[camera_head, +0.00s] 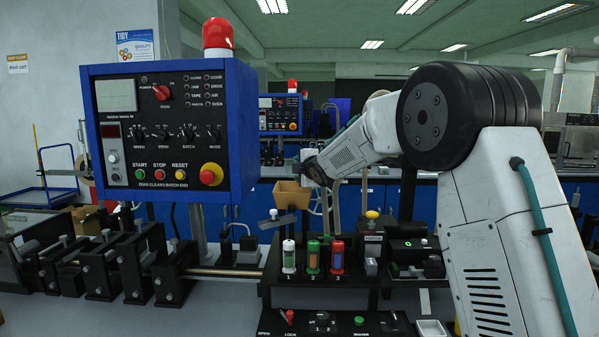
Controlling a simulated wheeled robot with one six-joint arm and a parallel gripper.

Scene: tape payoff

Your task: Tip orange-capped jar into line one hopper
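A tan, open-topped hopper (291,197) stands in the middle of the view, above a row of numbered tubes. My arm reaches in from the right, and my gripper (316,173) is beside the hopper's upper right edge. The gripper is small and dark here, so I cannot tell whether its fingers are apart or hold anything. No jar with a clearly orange cap can be made out. A yellow-orange round top (373,214) shows on a grey fixture right of the tubes; I cannot tell if it is a cap or a button.
Tubes with white (289,256), green (313,257) and red (337,256) caps stand in a black rack marked 1, 2, 3. A blue control panel (170,130) rises at left above black machine blocks (100,265). A small white tray (431,328) lies at lower right.

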